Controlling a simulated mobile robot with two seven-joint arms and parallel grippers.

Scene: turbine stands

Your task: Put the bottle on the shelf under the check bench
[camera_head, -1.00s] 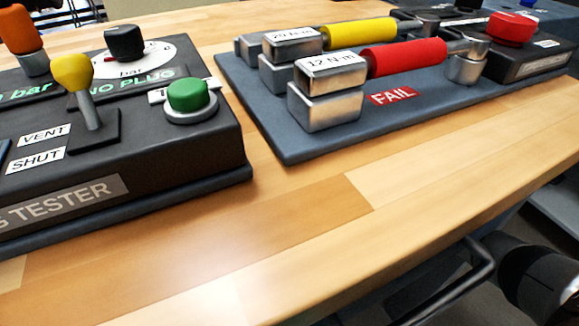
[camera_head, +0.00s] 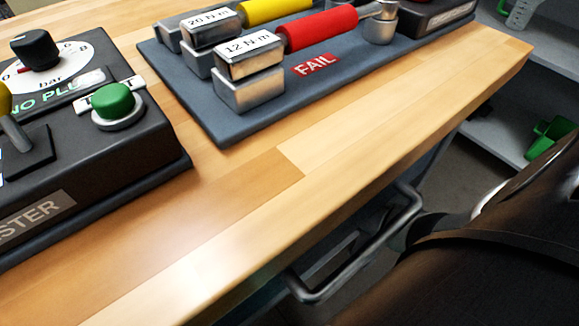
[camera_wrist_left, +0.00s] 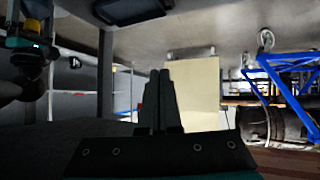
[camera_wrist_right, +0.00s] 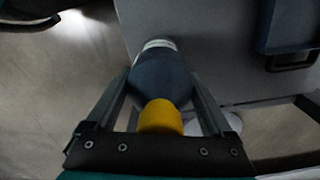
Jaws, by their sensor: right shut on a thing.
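In the right wrist view the bottle (camera_wrist_right: 160,75) is dark blue-grey with a yellow cap (camera_wrist_right: 160,117) and a pale band at its far end. My right gripper (camera_wrist_right: 160,72) is shut on it, one finger on each side. The bottle and right gripper do not show in the head view. The wooden bench top (camera_head: 230,220) fills much of the head view. The space under it is dark, and I cannot make out a shelf there. My left gripper (camera_wrist_left: 159,75) is shut, with its fingers together and nothing visible between them.
A tester box (camera_head: 120,140) and a grey board (camera_head: 215,120) with torque wrenches stand on the bench. A metal bar handle (camera_head: 350,255) sticks out below the bench edge. Grey shelving (camera_head: 490,140) with a green item (camera_head: 550,138) stands at the right. A grey panel (camera_wrist_right: 225,55) lies beyond the bottle.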

